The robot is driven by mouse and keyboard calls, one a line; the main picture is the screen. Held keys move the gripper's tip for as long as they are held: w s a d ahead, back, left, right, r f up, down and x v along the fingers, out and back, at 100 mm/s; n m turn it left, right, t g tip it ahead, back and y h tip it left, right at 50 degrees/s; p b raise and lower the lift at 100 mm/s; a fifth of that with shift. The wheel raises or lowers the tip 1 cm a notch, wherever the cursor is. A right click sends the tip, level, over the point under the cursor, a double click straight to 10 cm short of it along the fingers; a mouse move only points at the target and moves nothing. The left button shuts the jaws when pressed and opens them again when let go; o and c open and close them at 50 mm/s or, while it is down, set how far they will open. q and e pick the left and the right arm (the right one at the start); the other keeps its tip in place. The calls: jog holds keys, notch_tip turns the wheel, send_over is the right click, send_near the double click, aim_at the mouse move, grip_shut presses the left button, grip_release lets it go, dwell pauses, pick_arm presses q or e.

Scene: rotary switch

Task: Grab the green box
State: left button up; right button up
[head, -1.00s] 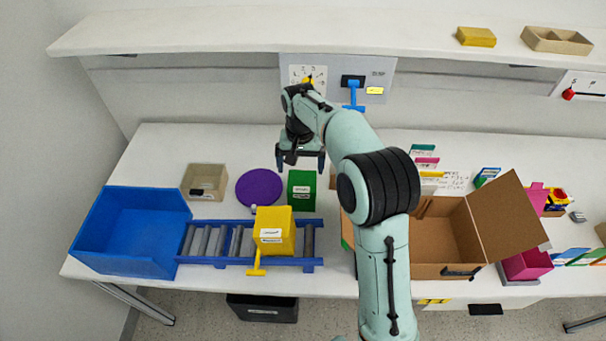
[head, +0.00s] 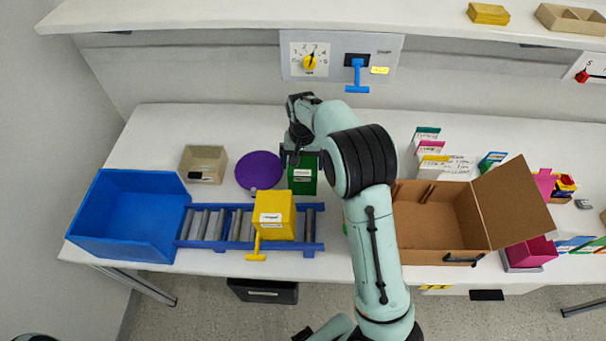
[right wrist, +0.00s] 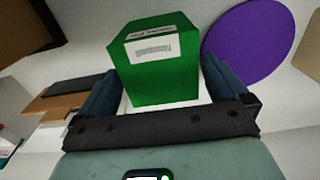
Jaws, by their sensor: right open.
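The green box (head: 303,183) with a white label stands upright on the table, just right of the purple disc and behind the roller track. My right gripper (head: 301,158) is over the box in the head view, and its arm hides part of the box's right side. In the right wrist view, the gripper (right wrist: 158,70) is open, with one dark finger on each side of the green box (right wrist: 165,83). I cannot tell whether either finger touches it. My left gripper is not in view.
A yellow box (head: 274,221) sits on the blue roller track (head: 217,244) in front. A purple disc (head: 258,169), a beige bin (head: 204,160) and a blue bin (head: 128,222) are to the left. An open cardboard box (head: 437,212) is to the right.

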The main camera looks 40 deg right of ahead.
notch_tip(320, 180, down, 4)
jog(key=shift+d+r, duration=0.15)
jog(key=shift+r, duration=0.05)
jog(key=shift+c, duration=0.3)
jog(key=c, duration=0.8)
jog(key=shift+o, duration=0.2)
jog(key=shift+w, duration=0.1)
jog(key=shift+r, duration=0.2)
